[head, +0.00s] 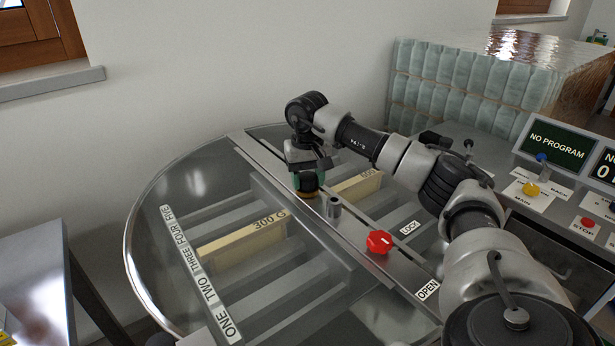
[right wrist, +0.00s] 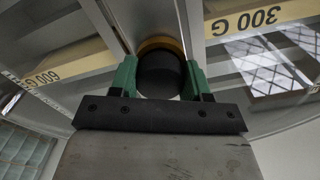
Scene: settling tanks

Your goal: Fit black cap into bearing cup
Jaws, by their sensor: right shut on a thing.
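My right gripper (head: 307,184) reaches the metal beam across the round tank from the right and points down. In the right wrist view its green fingers are shut on the black cap (right wrist: 160,76), a dark round piece. The bearing cup, a brass-yellow ring (right wrist: 161,42), shows just beyond the cap, partly hidden by it. In the head view a yellowish rim of the cup (head: 309,194) shows low under the fingers, at the beam. I cannot tell whether the cap is inside the cup or just above it. My left gripper is not in view.
On the beam (head: 356,262) stand a short grey post (head: 334,206), close to the gripper, and a red knob (head: 379,242) between LOCK and OPEN labels. A cream bar marked 300 G (head: 240,243) lies in the tank. A control panel (head: 557,142) stands right.

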